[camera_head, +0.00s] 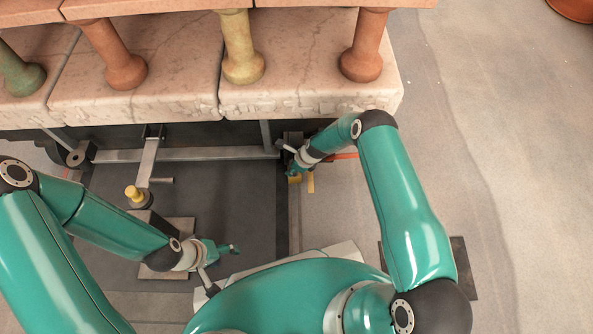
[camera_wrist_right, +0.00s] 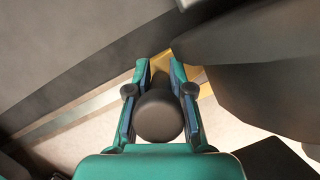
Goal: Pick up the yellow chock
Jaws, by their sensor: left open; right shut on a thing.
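The yellow chock (camera_head: 294,180) is low beside the dark wheel under the right end of the stone rack, partly hidden by my right gripper (camera_head: 291,163). In the right wrist view, yellow of the chock (camera_wrist_right: 205,90) shows around the fingertips. There a dark round knob (camera_wrist_right: 160,117) sits between the fingers of my right gripper (camera_wrist_right: 159,78), which is shut on it. The knob appears to belong to the chock, but the join is hidden. My left gripper (camera_head: 231,249) is open and empty, low over the grey floor plate, away from the chock.
A pale stone slab (camera_head: 310,98) with several coloured balusters overhangs the chock. A grey metal frame (camera_head: 185,154) runs below it. A yellow knob (camera_head: 134,193) stands at the left. Floor at the right is clear.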

